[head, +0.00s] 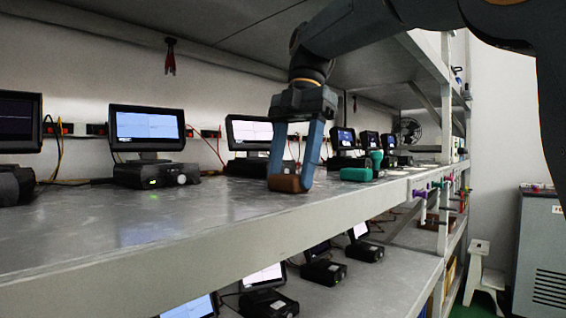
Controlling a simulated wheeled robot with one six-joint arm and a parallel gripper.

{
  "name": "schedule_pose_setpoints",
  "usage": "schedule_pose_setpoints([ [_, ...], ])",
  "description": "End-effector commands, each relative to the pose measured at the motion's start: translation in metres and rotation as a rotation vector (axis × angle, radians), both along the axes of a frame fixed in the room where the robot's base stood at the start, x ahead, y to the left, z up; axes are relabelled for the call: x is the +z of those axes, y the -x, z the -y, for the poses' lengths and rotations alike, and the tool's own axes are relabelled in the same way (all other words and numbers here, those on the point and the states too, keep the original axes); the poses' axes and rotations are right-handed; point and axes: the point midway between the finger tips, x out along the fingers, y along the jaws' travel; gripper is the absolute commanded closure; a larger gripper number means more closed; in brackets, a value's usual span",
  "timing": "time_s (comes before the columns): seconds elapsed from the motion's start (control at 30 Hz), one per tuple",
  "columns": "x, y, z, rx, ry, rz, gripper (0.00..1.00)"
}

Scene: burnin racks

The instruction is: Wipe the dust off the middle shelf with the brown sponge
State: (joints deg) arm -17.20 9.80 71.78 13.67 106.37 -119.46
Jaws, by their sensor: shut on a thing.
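The brown sponge (286,184) is a small block between the blue fingertips of my gripper (290,176). My gripper points down and is shut on it. The sponge is at the top of the middle shelf (150,228), near its front edge; it looks in contact, but I cannot be sure. The grey shelf top has pale, mottled streaks that may be dust, mostly left of the sponge. The fingers hide part of the sponge.
Several black devices with screens (146,125) line the back of the shelf. A teal block (356,174) and a teal-handled item (376,159) stand right of the sponge. The upper shelf (240,30) hangs above. The shelf's front left is clear.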

Motion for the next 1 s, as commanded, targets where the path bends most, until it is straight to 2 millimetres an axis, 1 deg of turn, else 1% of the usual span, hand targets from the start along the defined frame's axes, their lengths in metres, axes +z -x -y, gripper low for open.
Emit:
schedule_pose_setpoints([
  [0.1,0.000,-0.008,0.007,-0.004,0.002,-0.001,0.72],
  [0.2,-0.002,-0.012,0.010,-0.002,0.003,-0.001,0.72],
  [0.57,-0.001,-0.011,0.010,-0.002,0.003,0.000,0.72],
  [1.0,0.002,0.013,-0.011,0.001,0.001,-0.001,0.72],
])
